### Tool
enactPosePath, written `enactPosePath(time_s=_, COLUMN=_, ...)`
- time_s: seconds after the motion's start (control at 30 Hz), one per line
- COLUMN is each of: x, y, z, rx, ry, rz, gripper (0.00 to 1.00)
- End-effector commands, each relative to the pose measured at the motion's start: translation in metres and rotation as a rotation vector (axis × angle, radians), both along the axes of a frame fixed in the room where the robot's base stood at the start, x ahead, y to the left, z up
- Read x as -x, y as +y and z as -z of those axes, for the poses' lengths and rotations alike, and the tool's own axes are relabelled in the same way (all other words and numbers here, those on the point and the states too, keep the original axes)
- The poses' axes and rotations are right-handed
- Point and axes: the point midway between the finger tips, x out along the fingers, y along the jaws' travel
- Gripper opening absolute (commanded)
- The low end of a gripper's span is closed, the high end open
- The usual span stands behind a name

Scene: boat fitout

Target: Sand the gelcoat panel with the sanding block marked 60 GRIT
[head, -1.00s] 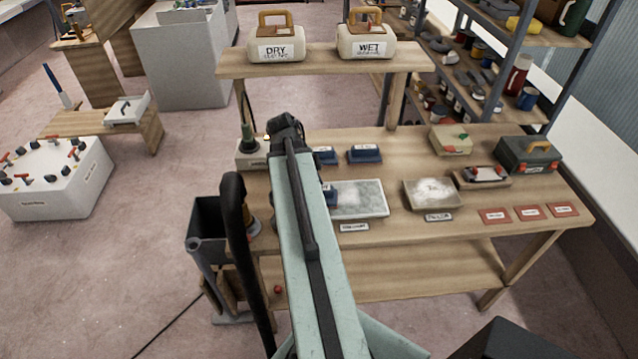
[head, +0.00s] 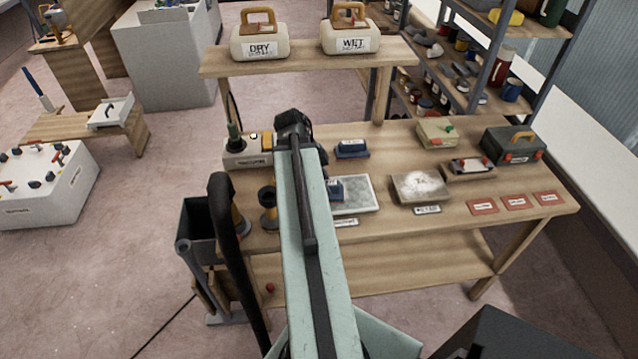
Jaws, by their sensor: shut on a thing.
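The pale speckled panel (head: 362,195) lies on the bench, its left part hidden behind my arm. The plate before it is too blurred to read surely. A blue sanding block (head: 336,189) sits at the panel's left part, its left side behind my arm; its marking is unreadable. Another blue block (head: 352,148) stands behind the panel on the bench. My gripper (head: 294,128) shows only as its dark wrist end above the bench; the jaws are hidden by the arm. It appears shut on the blue block at the panel, which moves with the arm.
A second, dusty panel (head: 421,186) lies to the right, with red cards (head: 515,202) beyond it. DRY (head: 260,40) and WET (head: 352,35) containers stand on the raised shelf. A toolbox (head: 514,146) is at the right. A dark bin (head: 200,226) stands left of the bench.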

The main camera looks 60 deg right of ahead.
Motion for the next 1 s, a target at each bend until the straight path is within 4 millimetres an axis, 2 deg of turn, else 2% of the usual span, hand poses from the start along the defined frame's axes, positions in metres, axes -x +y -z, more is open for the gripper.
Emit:
enactPosePath(time_s=0.1, x=0.009, y=-0.007, z=-0.001, rx=0.001, ry=0.000, rz=0.002, gripper=0.00)
enactPosePath(time_s=0.37, x=0.013, y=-0.010, z=-0.001, rx=0.001, ry=0.001, rz=0.000, gripper=0.00)
enactPosePath(time_s=0.7, x=0.036, y=-0.029, z=0.002, rx=0.001, ry=0.000, rz=0.002, gripper=0.00)
enactPosePath(time_s=1.0, x=0.042, y=-0.035, z=0.001, rx=0.002, ry=0.000, rz=0.001, gripper=0.00)
